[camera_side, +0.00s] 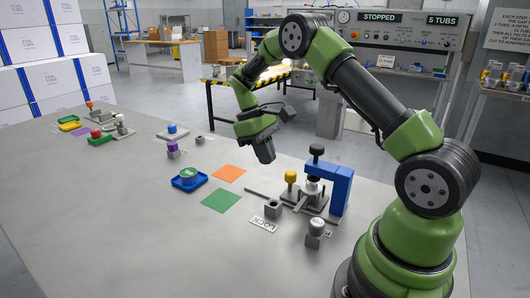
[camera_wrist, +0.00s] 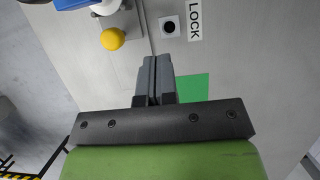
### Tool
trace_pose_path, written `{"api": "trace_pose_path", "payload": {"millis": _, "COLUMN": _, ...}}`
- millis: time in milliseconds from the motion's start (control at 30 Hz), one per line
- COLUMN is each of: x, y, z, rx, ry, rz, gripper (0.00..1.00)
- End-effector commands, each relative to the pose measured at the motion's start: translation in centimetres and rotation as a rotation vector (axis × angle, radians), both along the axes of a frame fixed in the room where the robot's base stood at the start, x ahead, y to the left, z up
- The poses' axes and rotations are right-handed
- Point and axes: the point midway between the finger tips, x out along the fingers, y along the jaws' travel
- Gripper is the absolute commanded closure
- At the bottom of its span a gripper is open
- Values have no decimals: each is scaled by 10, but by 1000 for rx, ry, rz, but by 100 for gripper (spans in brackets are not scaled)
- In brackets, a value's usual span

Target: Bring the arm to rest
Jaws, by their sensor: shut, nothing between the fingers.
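My gripper (camera_side: 265,154) hangs above the table in the side view, over the area behind the orange square, with its fingers pointing down. In the wrist view my gripper (camera_wrist: 154,60) has its two dark fingers side by side and shut, with nothing between them. My gripper is apart from every object on the table (camera_side: 120,215). The blue press (camera_side: 342,188) with its black knob (camera_side: 316,150) stands at the right of the table, close to my arm's base. The fingers hide part of the table in the wrist view.
A yellow knob (camera_side: 291,177) stands beside the press. A grey socket block (camera_side: 273,209) is near the LOCK label (camera_side: 264,224). Green (camera_side: 221,200) and orange (camera_side: 228,173) squares and a blue tray (camera_side: 189,184) lie mid-table. The near left table is clear.

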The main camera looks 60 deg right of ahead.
Motion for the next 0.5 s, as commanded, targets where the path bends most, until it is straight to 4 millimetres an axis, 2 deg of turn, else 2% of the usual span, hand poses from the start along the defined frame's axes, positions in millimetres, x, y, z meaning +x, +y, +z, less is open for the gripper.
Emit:
{"api": "trace_pose_path", "payload": {"millis": 167, "x": 2, "y": 7, "z": 21, "rx": -7, "ry": -39, "rz": -7, "gripper": 100}}
{"api": "trace_pose_path", "payload": {"millis": 333, "x": -4, "y": 33, "z": 73, "rx": -23, "ry": -184, "rz": -42, "gripper": 100}}
{"api": "trace_pose_path", "payload": {"millis": 500, "x": -28, "y": 67, "z": 125, "rx": -19, "ry": -367, "rz": -102, "gripper": 100}}
